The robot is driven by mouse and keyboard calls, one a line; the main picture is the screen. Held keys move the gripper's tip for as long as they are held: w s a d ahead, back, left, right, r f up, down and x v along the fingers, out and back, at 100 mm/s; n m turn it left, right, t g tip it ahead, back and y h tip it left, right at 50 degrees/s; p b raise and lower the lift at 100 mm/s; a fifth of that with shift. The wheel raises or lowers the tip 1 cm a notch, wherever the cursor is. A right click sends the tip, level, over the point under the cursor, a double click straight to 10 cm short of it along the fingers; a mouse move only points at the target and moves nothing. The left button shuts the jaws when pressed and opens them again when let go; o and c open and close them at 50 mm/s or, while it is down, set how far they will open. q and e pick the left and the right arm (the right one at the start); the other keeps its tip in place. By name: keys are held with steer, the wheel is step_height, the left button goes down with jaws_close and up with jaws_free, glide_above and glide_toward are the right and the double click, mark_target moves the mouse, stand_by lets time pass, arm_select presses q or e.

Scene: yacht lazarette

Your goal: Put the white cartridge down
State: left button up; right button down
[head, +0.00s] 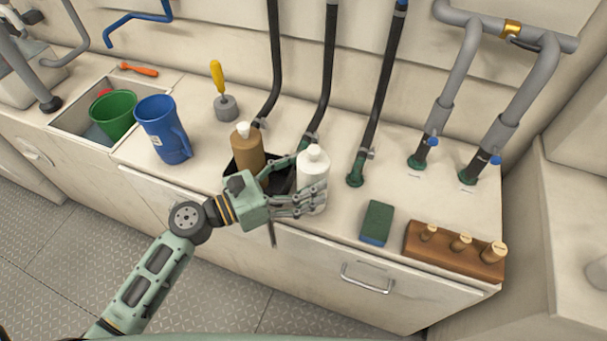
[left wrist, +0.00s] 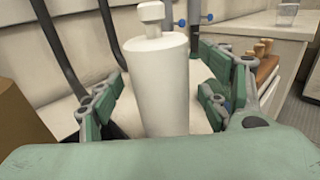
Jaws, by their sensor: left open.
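The white cartridge (head: 313,172) is a white bottle with a small cap, upright at the front part of the counter. It also shows upright in the left wrist view (left wrist: 160,88). My left gripper (head: 302,192) is open, with one finger on each side of the cartridge. In the left wrist view small gaps show between the fingers and the cartridge (left wrist: 170,100). The cartridge's base is partly hidden by the fingers and palm, so its contact with the counter is hard to see. My right gripper is not in view.
A brown bottle (head: 248,150) stands in a black holder (head: 232,166) just left of the cartridge. A green and blue sponge (head: 377,222) and a wooden block with plugs (head: 452,262) lie to the right. Hoses rise behind. A blue jug (head: 162,130) stands by the sink.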

arm_select(q)
steer(key=b+v, duration=0.2)
steer(key=v, duration=1)
